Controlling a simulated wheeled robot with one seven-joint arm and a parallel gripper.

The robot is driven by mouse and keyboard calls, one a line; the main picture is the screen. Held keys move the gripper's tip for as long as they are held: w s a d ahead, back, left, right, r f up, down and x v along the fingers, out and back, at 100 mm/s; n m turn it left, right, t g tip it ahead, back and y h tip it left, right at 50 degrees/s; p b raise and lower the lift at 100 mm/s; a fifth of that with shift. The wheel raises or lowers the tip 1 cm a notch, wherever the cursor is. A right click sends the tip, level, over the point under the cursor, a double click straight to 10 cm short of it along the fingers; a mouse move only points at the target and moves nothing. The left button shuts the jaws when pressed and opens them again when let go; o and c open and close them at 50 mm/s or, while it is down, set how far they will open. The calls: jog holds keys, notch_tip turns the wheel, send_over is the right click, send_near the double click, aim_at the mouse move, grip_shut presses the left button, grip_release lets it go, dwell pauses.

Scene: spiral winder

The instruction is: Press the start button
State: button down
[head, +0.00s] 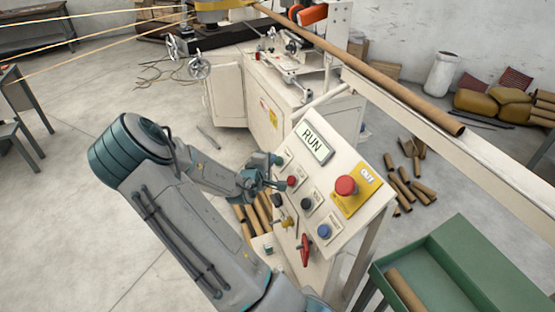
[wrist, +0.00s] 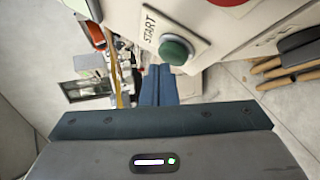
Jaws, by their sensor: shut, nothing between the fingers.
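The start button is a round green button (wrist: 174,50) on a white plate marked START, seen at the top of the wrist view. My gripper (wrist: 158,70) is shut and empty, its blue fingers just below and left of the button in that view. Whether the fingertips touch it I cannot tell. In the head view my gripper (head: 281,185) is at the left edge of the sloped control panel (head: 325,180), and I cannot clearly make out the green button there. The panel's display (head: 312,142) reads RUN.
The panel also carries a red button (head: 346,185) on a yellow plate, a black button (head: 307,203), a blue button (head: 324,231) and a red handle (head: 304,250). A green bin (head: 460,265) stands at the lower right. Cardboard tubes (head: 405,185) lie on the floor behind.

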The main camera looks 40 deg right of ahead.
jog(key=shift+w+a+r, duration=0.1)
jog(key=shift+a+r, duration=0.15)
jog(key=shift+a, duration=0.05)
jog(key=a+r+p, duration=0.1)
jog(key=a+p, duration=0.1)
jog(key=w+a+r+p, duration=0.1)
jog(key=r+p, duration=0.1)
jog(key=shift+a+r, duration=0.15)
jog(key=shift+a, duration=0.2)
dwell(0.9)
